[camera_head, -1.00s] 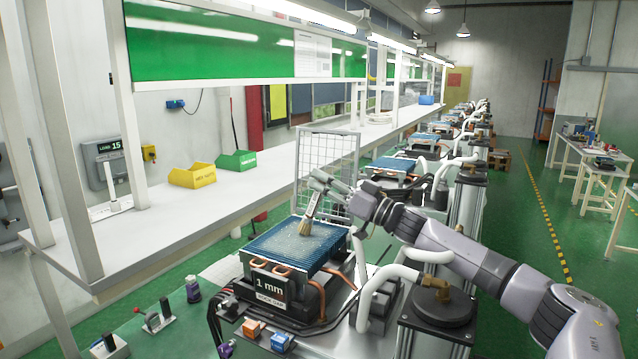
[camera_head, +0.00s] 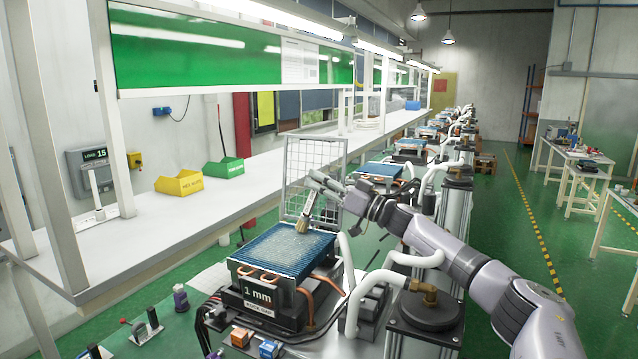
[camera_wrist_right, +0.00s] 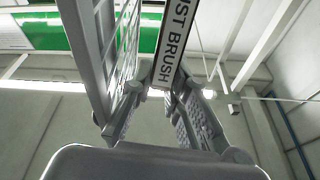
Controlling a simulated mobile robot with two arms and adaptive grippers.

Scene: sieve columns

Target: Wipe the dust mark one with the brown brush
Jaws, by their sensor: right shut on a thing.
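The brown brush (camera_head: 305,214) has a pale handle and tan bristles pointing down. My right gripper (camera_head: 318,184) is shut on its handle. In the wrist view, the handle with a label ending in "BRUSH" (camera_wrist_right: 178,40) sits between the fingers (camera_wrist_right: 160,110). The bristles are over the back right part of a blue finned block (camera_head: 270,250); I cannot tell whether they touch it. The block bears a "1 mm" sign (camera_head: 257,296). Faint pale specks show on the fins, but dust mark one is not clearly distinguishable. My left gripper is not in view.
A wire mesh panel (camera_head: 313,160) stands behind the block. Pale hoses (camera_head: 350,275) and a black-topped cylinder (camera_head: 428,312) stand to its right. A white bench (camera_head: 225,205) at left holds a yellow bin (camera_head: 180,184) and a green bin (camera_head: 224,168).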

